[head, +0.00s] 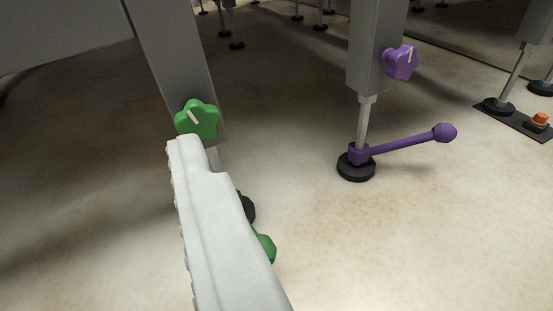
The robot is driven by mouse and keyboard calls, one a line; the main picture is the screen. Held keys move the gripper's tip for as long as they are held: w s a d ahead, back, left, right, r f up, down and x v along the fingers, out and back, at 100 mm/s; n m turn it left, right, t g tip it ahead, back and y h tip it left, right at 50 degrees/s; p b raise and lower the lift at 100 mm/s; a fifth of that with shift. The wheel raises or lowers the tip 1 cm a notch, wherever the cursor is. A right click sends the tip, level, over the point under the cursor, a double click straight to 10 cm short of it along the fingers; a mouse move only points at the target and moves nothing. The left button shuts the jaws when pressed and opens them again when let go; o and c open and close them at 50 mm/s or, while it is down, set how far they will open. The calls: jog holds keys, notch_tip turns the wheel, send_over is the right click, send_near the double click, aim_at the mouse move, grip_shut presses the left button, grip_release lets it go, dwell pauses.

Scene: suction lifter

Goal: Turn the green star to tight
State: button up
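The green star (203,121) is a lobed knob low on a grey leg (178,50) left of centre. A short white mark on its face slants from upper left to lower right. My gripper (184,145) shows as one long pale finger rising from the bottom edge, with a ridged left side. Its tip lies just below the star in the picture, overlapping its lower edge; I cannot tell whether they touch. No second finger is visible, so its opening is unclear. The finger partly hides a green lever end (265,248) and a black foot (248,208).
To the right, another leg (372,45) carries a purple star knob (401,62). A purple lever (405,144) sticks out rightward above its black foot (356,168). An orange knob (540,119) sits on a dark plate at far right. Floor between the legs is clear.

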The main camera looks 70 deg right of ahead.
jog(key=h, duration=0.1)
send_near(200, 122)
jog(key=x, duration=1)
jog(key=shift+w, duration=0.1)
jog(key=shift+c, duration=0.5)
jog(key=c, duration=0.9)
jog(key=shift+m, duration=1.4)
jog(key=o, duration=1)
jog(key=v, duration=1.7)
jog(key=shift+a+r, duration=0.15)
